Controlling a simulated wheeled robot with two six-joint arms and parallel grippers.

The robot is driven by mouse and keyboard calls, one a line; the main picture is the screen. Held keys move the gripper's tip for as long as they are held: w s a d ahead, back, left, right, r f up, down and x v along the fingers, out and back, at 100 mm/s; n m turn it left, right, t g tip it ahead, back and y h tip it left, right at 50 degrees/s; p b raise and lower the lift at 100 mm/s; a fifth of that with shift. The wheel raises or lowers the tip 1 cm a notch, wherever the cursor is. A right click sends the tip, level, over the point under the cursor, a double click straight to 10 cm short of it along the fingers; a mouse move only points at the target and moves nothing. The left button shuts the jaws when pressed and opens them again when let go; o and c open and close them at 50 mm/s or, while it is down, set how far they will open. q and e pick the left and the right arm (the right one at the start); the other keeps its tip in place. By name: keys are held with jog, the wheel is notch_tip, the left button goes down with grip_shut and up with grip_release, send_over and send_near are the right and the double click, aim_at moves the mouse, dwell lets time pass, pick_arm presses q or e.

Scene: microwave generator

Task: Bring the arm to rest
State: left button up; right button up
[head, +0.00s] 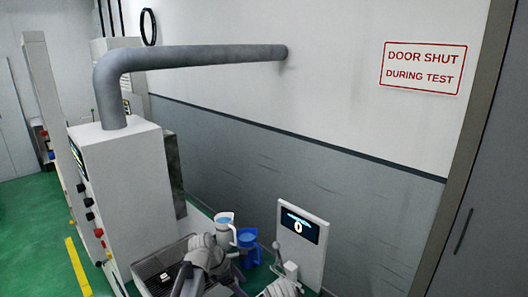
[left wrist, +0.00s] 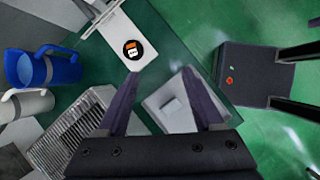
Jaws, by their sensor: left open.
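My left gripper (left wrist: 160,72) is open in the left wrist view, its two dark fingers apart with nothing held between them. Beyond the fingers are a white panel (left wrist: 120,28) with a small dark-and-orange mark and a pale box (left wrist: 172,105). In the head view a light grey arm (head: 205,256) of mine is at the bottom centre, in front of the jugs; its fingers are hard to make out there. I cannot make out my right gripper.
A white cabinet (head: 125,185) with a grey pipe (head: 200,57) stands at left. A white jug (head: 225,232) and a blue jug (head: 249,246) stand near a display panel (head: 302,242). A ribbed grey tray (left wrist: 75,135) lies close by. Green floor (head: 35,225) is open at left.

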pick_arm(q)
jog(key=s+f+m+g+y+b, duration=0.1)
jog(key=s+f+m+y+b, duration=0.2)
jog(key=s+m, duration=0.6)
jog(key=s+d+f+m+g+y+b, duration=0.1)
jog(key=s+f+m+y+b, duration=0.2)
jog(key=s+f+m, duration=0.4)
jog(key=s+m+b, duration=0.1)
jog(key=s+m, duration=0.2)
jog(key=m, duration=0.4)
jog(key=shift+s+f+m+b, duration=0.3)
jog(key=shift+f+b, duration=0.05)
pick_arm(e)
notch_tip(320, 180, down, 8)
jog(key=shift+f, duration=0.15)
